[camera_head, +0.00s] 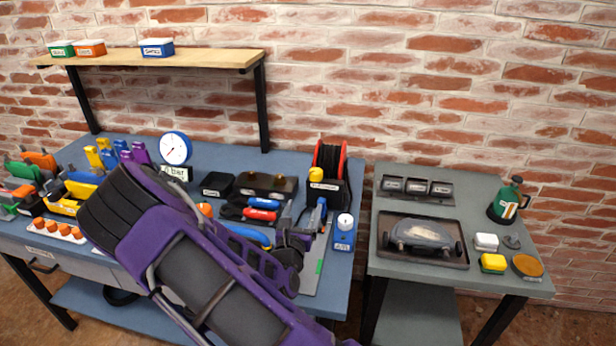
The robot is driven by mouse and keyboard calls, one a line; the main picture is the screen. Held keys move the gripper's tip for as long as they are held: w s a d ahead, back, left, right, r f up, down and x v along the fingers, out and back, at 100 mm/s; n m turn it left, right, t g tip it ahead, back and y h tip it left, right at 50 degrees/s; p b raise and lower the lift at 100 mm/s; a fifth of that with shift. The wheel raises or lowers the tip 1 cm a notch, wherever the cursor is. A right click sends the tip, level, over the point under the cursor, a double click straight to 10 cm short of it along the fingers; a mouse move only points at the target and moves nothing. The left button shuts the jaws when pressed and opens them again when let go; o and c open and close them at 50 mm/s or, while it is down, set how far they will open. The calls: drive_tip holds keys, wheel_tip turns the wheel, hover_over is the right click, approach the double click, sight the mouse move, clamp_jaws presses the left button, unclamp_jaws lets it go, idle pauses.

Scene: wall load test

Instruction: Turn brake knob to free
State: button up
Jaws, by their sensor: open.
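A red and black reel (328,160) stands at the back right of the blue bench. A yellow knob (316,174) sits on its left front, above a small white label (322,186) whose words are too small to read; I take this knob to be the brake knob. Its turn position cannot be made out. My gripper (298,226) is small in the picture, in front of and below the reel, apart from the knob. It is open, with nothing seen between its fingers. My purple and black arm hides much of the bench's middle and front.
A round gauge (175,148) stands on the bench. Red and blue handled tools (262,208) lie left of my gripper, and a blue box with a white knob (343,232) stands to the right. A grey side table (380,260) holds a tray (388,256). A shelf (200,62) overhangs the back left.

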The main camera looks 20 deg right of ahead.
sight(315, 177)
drive_tip(key=x, duration=1.6)
drive_tip(key=shift+r, duration=0.1)
drive_tip(key=shift+s, duration=0.1)
clamp_jaws()
